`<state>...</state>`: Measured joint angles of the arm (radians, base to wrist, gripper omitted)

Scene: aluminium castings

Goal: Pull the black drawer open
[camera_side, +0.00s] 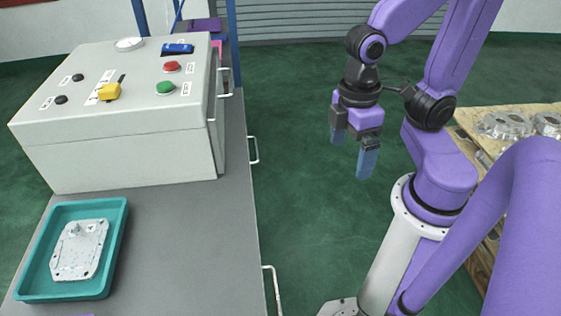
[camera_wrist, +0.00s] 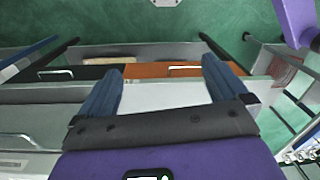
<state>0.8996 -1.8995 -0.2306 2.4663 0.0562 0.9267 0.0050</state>
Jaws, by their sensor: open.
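The black drawer (camera_wrist: 90,72) shows in the wrist view as a dark front at upper left, with a pale bar handle (camera_wrist: 55,72). It looks closed, though its edges are partly hidden. In the side view the drawer fronts are turned away, so I cannot pick it out there. My gripper (camera_side: 352,156) is open and empty, pointing down over the green floor, to the right of the bench and apart from it. In the wrist view its two blue fingers (camera_wrist: 162,68) are spread; the left fingertip overlaps the view near the black front's right end.
An orange drawer (camera_wrist: 150,71) with a handle adjoins the black one. Several handles, such as one bar handle (camera_side: 253,150), stick out from the grey bench (camera_side: 190,245). A control box (camera_side: 120,150) and a teal tray (camera_side: 35,282) stand on top. Floor between bench and arm is clear.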

